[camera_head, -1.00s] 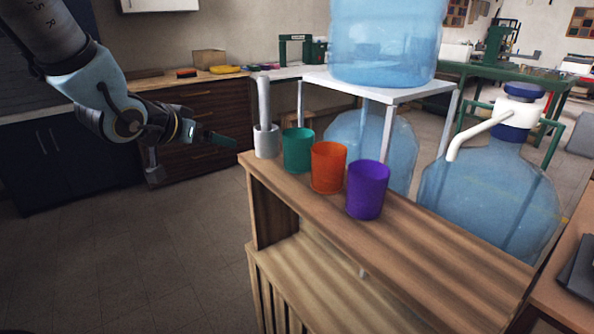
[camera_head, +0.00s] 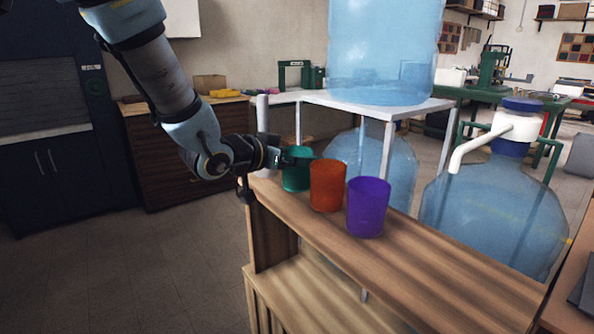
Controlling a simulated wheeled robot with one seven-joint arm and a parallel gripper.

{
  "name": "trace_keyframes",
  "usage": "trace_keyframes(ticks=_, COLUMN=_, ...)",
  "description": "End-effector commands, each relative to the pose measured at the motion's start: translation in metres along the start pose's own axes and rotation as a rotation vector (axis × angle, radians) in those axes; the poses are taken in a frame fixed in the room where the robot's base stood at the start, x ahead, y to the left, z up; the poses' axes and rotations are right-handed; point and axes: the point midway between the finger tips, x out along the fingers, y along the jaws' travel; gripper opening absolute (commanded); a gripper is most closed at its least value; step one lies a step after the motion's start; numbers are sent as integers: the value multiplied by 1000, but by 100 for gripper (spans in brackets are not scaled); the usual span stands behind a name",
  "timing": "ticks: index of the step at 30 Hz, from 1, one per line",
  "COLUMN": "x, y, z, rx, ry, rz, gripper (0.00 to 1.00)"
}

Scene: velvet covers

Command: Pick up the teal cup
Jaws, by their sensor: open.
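The teal cup (camera_head: 297,172) stands upright on the wooden shelf top (camera_head: 425,252), at the left end of a row of cups. My gripper (camera_head: 287,160) is open and right at the cup's left side, with a finger overlapping the cup's upper part in the picture. I cannot tell whether the fingers touch the cup or stand around it. The second finger is not clear to see. The cup's left edge is partly hidden by my gripper.
An orange cup (camera_head: 327,186) stands close to the right of the teal cup, and a purple cup (camera_head: 367,207) beyond it. A white mortar's pestle (camera_head: 262,115) rises behind my gripper. A white table (camera_head: 376,107) with a large water bottle (camera_head: 385,50) stands behind.

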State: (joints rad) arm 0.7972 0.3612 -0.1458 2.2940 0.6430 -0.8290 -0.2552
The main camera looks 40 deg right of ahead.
Motion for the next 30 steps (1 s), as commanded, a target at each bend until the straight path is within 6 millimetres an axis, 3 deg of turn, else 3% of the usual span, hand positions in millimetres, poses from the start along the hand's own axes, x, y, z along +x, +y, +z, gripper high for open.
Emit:
trace_keyframes(ticks=6, x=25, y=-1, z=-1, rx=0, ry=0, rz=-1, gripper=100)
trace_keyframes(ticks=14, x=27, y=-1, z=0, rx=0, ry=0, rz=-2, gripper=100)
trace_keyframes(ticks=30, x=27, y=-1, z=0, rx=0, ry=0, rz=-2, gripper=40)
